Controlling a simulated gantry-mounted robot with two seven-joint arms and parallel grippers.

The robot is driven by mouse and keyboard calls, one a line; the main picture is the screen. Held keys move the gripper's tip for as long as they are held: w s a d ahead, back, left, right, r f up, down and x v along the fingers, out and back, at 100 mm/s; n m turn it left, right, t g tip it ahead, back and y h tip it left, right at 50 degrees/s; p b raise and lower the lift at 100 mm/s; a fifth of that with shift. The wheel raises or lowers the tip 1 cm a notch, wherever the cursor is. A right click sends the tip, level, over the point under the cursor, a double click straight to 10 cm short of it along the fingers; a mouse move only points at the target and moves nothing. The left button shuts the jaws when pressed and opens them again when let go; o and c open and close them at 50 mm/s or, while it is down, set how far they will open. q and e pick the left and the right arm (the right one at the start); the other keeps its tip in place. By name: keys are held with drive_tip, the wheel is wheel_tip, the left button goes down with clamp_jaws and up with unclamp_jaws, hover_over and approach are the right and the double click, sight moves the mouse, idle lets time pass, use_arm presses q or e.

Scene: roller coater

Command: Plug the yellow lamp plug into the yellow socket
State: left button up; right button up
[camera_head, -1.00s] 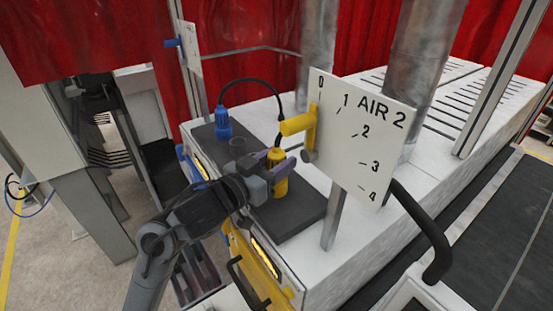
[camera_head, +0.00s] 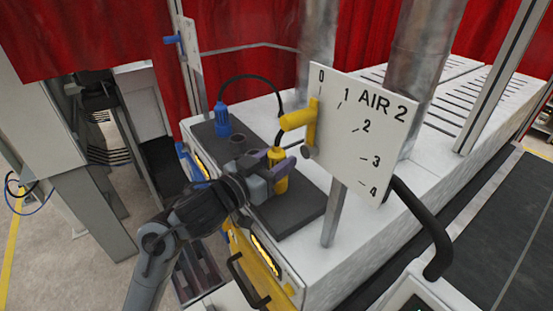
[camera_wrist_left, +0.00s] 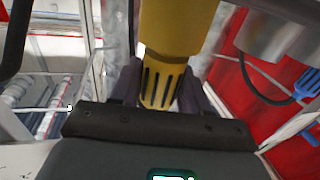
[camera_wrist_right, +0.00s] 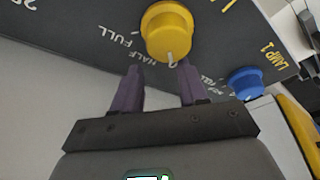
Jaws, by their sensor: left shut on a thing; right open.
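The yellow lamp plug (camera_head: 280,184) stands upright over the dark panel in the head view, with a black cable at its top. My left gripper (camera_head: 272,162) is shut on its upper part. In the left wrist view, the plug's slotted neck (camera_wrist_left: 160,85) is between the fingers and its wider yellow body is beyond. The yellow socket cannot be told apart from the plug, so whether the plug is seated is unclear. My right gripper (camera_wrist_right: 159,70) is open and empty, its fingertips short of a yellow knob (camera_wrist_right: 167,32); it is outside the head view.
A blue plug (camera_head: 222,122) stands at the panel's far end, near an empty grey socket (camera_head: 238,142). The white AIR 2 plate (camera_head: 360,140) with its yellow lever (camera_head: 298,119) rises close right of the yellow plug. A blue knob (camera_wrist_right: 245,82) is right of my right gripper.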

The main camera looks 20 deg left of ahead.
use_arm(q)
drive_tip(key=shift+f, duration=0.4)
use_arm(e)
drive_tip(key=shift+a+f, duration=0.15)
use_arm(q)
drive_tip(key=o, duration=1.2)
drive_tip(key=shift+c, duration=0.2)
drive_tip(key=shift+s, duration=0.1)
drive_tip(key=v, duration=1)
drive_tip(key=shift+s+a, duration=0.15)
drive_tip(key=shift+s, duration=0.15)
use_arm(e)
drive_tip(key=shift+r, duration=0.25)
use_arm(q)
drive_tip(key=shift+r, duration=0.15)
use_arm(e)
drive_tip(key=shift+r, duration=0.15)
